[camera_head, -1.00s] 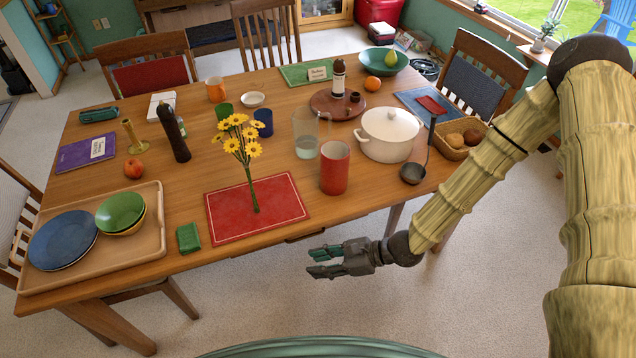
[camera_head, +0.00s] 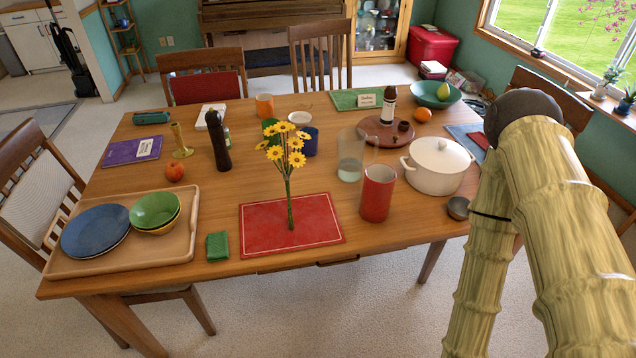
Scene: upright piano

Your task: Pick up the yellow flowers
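The yellow flowers (camera_head: 286,160) stand upright on long green stems over the red placemat (camera_head: 310,218) near the table's front edge. The stem ends meet the placemat, and no vase shows around them. My gripper is out of the picture. Only my arm shows, at the right side, in front of the table's right end.
A red cup (camera_head: 377,193) and a glass pitcher (camera_head: 350,155) stand to the right of the flowers. A white pot (camera_head: 437,166) is further right. A green cloth (camera_head: 217,246) lies left of the placemat, near a wooden tray (camera_head: 62,266) with plates and bowls. A dark pepper mill (camera_head: 218,142) stands behind.

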